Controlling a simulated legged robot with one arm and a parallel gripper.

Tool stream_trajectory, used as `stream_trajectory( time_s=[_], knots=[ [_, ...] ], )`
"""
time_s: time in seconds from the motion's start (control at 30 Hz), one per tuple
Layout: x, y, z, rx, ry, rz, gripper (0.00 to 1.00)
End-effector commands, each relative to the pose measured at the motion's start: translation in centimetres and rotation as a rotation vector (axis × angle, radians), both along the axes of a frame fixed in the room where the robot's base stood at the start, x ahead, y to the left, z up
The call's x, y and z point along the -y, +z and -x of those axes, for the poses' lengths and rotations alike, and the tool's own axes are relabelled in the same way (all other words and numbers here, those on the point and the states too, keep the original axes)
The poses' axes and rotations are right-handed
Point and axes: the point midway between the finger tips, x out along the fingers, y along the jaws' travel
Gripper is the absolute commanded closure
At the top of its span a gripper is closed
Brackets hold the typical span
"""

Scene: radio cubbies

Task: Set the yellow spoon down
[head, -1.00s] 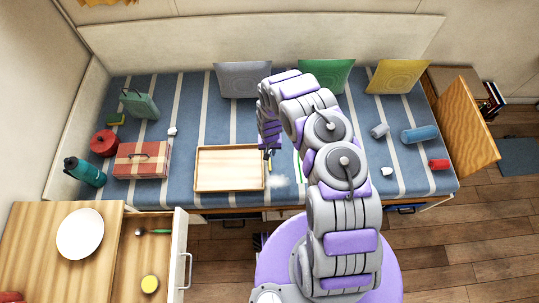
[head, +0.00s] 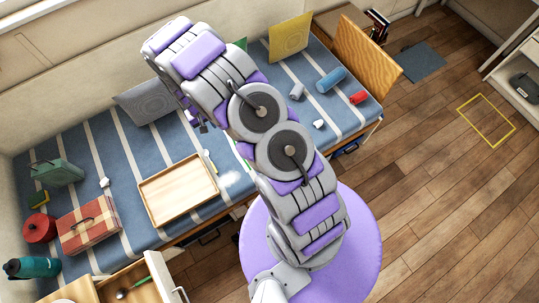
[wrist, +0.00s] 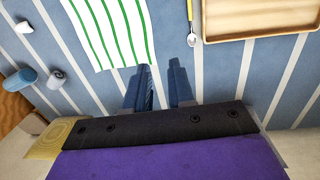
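The yellow spoon (wrist: 190,20) lies on the blue striped bed cover, beside the wooden tray (wrist: 257,36) and apart from it. Its metal bowl points toward my gripper in the wrist view. In the head view the spoon (head: 211,163) is a small shape just right of the tray (head: 151,203). My gripper (wrist: 159,66) is open, with nothing between its fingers, and is clear of the spoon. In the head view my gripper (head: 197,121) shows partly at the arm's end, behind the tray and spoon; the arm hides part of it.
A green-striped white cloth (wrist: 110,30) lies beside the spoon. A red case (head: 88,226) and teal bottle (head: 32,267) stand left. Open floor (head: 440,170) lies to the right.

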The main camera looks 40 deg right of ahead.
Motion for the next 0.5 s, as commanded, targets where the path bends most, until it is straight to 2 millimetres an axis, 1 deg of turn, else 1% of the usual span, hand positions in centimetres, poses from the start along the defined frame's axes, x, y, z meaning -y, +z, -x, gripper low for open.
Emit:
stream_trajectory(
  time_s=[0.03, 0.1, 0.27, 0.3, 0.37, 0.4, 0.47, 0.5],
  knots=[
    [0.6, 2.4, 0.1, 0.006, -0.004, 0.008, 0.77],
    [1.2, 5.3, 0.7, 0.001, -0.009, 0.016, 0.77],
    [2.5, 11.5, 2.8, -0.010, -0.023, 0.026, 0.77],
    [2.7, 12.9, 3.5, -0.014, -0.026, 0.026, 0.77],
    [3.1, 15.0, 4.6, -0.018, -0.030, 0.027, 0.77],
    [3.3, 16.4, 5.4, -0.021, -0.033, 0.027, 0.77],
    [3.5, 18.4, 6.7, -0.027, -0.035, 0.026, 0.77],
    [3.6, 19.8, 7.5, -0.027, -0.036, 0.024, 0.77]
  ],
)
